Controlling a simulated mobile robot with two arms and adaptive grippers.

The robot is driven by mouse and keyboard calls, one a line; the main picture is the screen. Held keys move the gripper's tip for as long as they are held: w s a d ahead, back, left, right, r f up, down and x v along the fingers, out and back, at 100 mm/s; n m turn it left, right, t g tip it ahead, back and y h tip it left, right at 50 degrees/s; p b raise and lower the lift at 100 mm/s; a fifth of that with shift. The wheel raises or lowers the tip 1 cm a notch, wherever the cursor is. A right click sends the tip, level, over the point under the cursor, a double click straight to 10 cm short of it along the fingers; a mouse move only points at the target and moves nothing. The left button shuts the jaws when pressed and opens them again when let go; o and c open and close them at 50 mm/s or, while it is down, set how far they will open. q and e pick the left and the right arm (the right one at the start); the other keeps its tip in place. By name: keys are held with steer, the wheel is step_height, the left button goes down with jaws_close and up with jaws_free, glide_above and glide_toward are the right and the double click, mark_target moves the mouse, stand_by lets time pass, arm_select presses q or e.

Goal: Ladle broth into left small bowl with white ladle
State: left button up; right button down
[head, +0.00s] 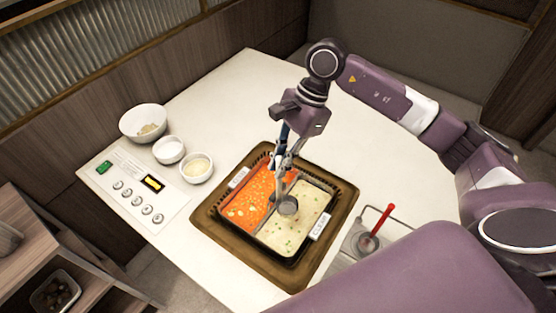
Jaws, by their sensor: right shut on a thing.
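My right gripper (281,161) is above the square pot (266,262), shut on the upright handle of a grey metal ladle. The ladle's bowl (288,206) is at the left edge of the pale broth (300,222), near the divider. I cannot tell whether it is dipped in or just above the surface. The pot's other half holds orange-red broth (246,209). Two small white bowls stand left of the pot: the left one (168,158) looks whitish inside, and the right one (196,177) holds something pale yellow. My left gripper is not in view.
A larger white bowl (141,138) stands behind the small bowls. A control panel (132,190) with buttons lies at the table's left edge. A red-handled ladle (376,233) rests in a metal holder right of the pot. The white table (240,90) is clear behind the pot.

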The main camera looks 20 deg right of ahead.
steer(key=shift+s+f, duration=0.1)
steer(key=shift+f, duration=0.55)
steer(key=shift+d+f+b, duration=0.1)
steer(key=shift+f+b, duration=0.35)
steer(key=shift+f, duration=0.3)
steer(key=shift+f+b, duration=0.75)
steer(key=shift+b, duration=0.05)
step_height(320, 180, down, 3)
steer(key=b, duration=0.3)
steer(key=shift+f, duration=0.1)
arm_select(q)
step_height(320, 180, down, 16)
steer(key=b, duration=1)
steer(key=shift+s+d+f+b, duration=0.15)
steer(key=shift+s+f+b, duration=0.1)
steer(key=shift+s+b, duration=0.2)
arm_select(e)
step_height(320, 180, down, 11)
steer(key=shift+r, duration=0.25)
arm_select(q)
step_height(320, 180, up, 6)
steer(key=p, duration=0.6)
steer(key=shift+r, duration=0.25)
arm_select(e)
steer(key=shift+r, duration=5.9)
arm_select(q)
steer(key=shift+p, duration=0.3)
